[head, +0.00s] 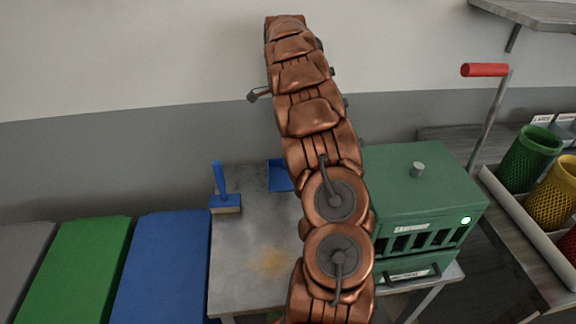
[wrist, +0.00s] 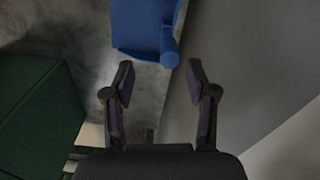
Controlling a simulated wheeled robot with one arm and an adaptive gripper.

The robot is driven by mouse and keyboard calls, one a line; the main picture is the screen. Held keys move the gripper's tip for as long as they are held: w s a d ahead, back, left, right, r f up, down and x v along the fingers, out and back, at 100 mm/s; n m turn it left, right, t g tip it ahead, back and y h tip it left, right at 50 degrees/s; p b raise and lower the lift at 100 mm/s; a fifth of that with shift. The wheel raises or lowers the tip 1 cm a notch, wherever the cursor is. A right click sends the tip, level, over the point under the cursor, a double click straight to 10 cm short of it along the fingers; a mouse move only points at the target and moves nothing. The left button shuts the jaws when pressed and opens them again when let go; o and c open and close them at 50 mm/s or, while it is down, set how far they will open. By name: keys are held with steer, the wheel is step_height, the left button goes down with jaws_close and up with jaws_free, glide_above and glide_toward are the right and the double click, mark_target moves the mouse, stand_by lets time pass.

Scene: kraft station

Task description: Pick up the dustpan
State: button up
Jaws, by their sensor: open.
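The blue dustpan (head: 279,175) lies on the grey metal table (head: 240,245) near its back edge in the head view, partly hidden behind my arm. In the wrist view the blue dustpan (wrist: 143,25) is at the top, cut off by the frame edge, with its rounded handle end pointing down toward the jaws. My gripper (wrist: 159,64) is open and empty. In the head view my gripper cannot be made out behind the arm.
A blue-handled brush (head: 222,190) stands left of the dustpan. A green machine (head: 420,180) is to the right, also in the wrist view (wrist: 40,120). Green (head: 75,265) and blue (head: 165,265) bins stand left of the table. The wall (head: 100,155) is close behind.

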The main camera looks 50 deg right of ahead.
steer(key=shift+d+f+m, duration=0.3)
steer(key=shift+d+f, duration=0.25)
steer(key=shift+d, duration=0.25)
steer(key=shift+w+f+p, duration=0.2)
steer(key=shift+f+p, duration=1.5)
steer(key=shift+f, duration=2.1)
steer(key=shift+c, duration=0.2)
jaws_close()
